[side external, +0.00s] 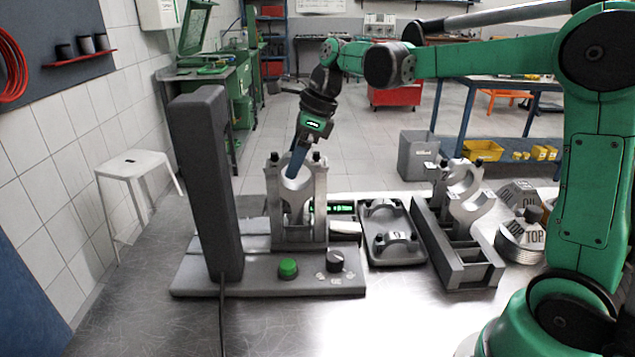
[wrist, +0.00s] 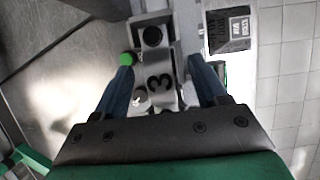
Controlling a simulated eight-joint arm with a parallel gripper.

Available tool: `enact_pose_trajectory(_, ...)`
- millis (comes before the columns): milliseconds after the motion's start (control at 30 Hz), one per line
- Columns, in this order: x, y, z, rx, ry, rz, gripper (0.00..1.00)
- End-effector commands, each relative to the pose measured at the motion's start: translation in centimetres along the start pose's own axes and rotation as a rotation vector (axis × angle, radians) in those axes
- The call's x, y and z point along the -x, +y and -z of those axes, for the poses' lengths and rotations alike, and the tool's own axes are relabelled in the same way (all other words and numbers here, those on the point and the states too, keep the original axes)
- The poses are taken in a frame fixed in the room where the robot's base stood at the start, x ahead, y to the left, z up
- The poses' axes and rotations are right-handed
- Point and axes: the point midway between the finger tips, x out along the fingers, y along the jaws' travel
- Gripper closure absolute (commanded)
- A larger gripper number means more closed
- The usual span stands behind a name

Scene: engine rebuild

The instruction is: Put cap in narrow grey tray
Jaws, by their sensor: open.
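A grey metal cap marked 3 (wrist: 160,82) lies between the two blue fingers of my gripper (wrist: 160,62) in the wrist view, with a gap on each side in the picture. In the side view my gripper (side external: 292,172) points down at the top of the upright grey fixture (side external: 291,225); the cap is hard to make out there. The fingers are open; the far finger is hidden. A narrow grey tray (side external: 398,262) stands right of the fixture. It has one cap near its back and one numbered cap (side external: 398,240) nearer its front.
A dark upright post (side external: 207,185) stands left of the fixture. The fixture's base carries a green button (side external: 288,268) and a black knob (side external: 335,261). A grey rack (side external: 452,262) holding metal rods is right of the tray. The front table is clear.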

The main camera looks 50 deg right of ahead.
Motion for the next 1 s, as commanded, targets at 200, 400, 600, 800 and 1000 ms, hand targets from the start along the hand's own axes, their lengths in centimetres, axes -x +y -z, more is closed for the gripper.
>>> enact_pose_trajectory(200, 0.0, 0.0, 0.0, 0.000, 0.000, 0.000, 0.54)
enact_pose_trajectory(400, 0.0, 0.0, 0.0, 0.000, 0.000, 0.000, 1.00)
enact_pose_trajectory(600, 0.0, 0.0, 0.0, 0.000, -0.001, 0.000, 1.00)
enact_pose_trajectory(800, 0.3, 0.0, -0.1, 0.000, -0.001, 0.000, 1.00)
enact_pose_trajectory(1000, 2.0, 0.0, -0.8, 0.000, -0.001, 0.000, 1.00)
